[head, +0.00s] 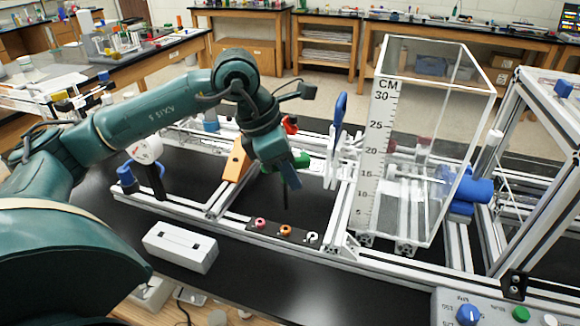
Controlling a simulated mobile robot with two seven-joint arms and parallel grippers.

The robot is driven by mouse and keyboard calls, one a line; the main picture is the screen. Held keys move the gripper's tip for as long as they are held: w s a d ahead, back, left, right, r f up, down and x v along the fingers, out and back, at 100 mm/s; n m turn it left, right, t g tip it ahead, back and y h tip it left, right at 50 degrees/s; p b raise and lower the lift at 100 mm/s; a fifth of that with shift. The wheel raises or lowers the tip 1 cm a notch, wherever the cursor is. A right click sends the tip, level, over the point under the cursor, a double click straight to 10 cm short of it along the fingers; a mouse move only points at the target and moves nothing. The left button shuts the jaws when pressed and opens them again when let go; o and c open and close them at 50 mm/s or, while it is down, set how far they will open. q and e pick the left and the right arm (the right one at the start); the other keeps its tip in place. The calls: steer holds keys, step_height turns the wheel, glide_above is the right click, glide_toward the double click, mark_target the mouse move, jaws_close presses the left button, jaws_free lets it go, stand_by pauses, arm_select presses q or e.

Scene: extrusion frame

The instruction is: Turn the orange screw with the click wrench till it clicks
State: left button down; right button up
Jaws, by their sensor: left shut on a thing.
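The orange screw (285,230) sits in a dark strip on the front rail of the frame, between a pink screw (260,223) and a white one (312,238). My left gripper (288,178) points down above and behind the strip in the head view. It is shut on a thin dark tool, seemingly the click wrench (286,198), whose lower end hangs above the orange screw, apart from it in the picture. Most of the tool is hidden by the gripper. My right gripper is not in view.
A clear tank with a centimetre scale (385,140) stands right of the strip. An orange wedge-shaped bracket (238,160) is left of my gripper. A white box (180,247) lies in front of the frame. A control panel (490,308) is at the front right.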

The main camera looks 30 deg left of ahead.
arm_select(q)
steer(key=shift+s+a, duration=0.1)
